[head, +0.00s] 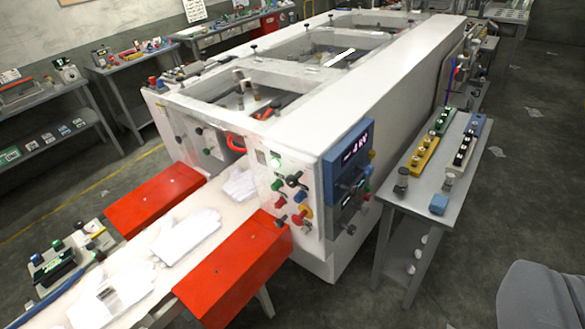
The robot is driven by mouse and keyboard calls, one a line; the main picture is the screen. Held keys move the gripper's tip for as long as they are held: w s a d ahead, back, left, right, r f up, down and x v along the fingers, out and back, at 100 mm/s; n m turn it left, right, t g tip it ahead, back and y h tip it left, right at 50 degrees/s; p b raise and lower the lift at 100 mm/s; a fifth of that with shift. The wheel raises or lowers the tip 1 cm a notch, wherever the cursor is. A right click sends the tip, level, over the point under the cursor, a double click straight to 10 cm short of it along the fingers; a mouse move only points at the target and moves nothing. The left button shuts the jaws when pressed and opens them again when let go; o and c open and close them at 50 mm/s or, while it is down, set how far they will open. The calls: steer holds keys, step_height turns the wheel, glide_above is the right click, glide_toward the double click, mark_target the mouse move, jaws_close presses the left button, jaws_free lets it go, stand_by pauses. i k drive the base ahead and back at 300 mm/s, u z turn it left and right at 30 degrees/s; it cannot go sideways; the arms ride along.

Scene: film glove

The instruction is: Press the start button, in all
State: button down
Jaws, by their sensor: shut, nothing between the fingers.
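The large white machine (410,50) runs from the front middle to the back. Its front control panel (262,172) carries several buttons and knobs. Among them are a green button (277,185), a red knob (281,201) and a black knob (295,180). Around the corner is a blue panel with a lit display (354,147), with more small coloured buttons along its edge. I cannot read any label, so I cannot tell which one is the start button. I cannot make out my gripper in this view; nothing of mine visibly touches the panel.
Two red guards (240,265) flank a conveyor with white gloves (185,235) in front of the machine. A grey side table (447,195) with button boxes stands right. A grey rounded shape (545,297) fills the lower right corner. Floor at right is mostly clear.

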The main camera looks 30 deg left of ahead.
mark_target(277, 185)
steer(key=i, duration=1.7)
steer(key=z, duration=2.55)
steer(key=k, duration=0.85)
steer(key=u, duration=1.45)
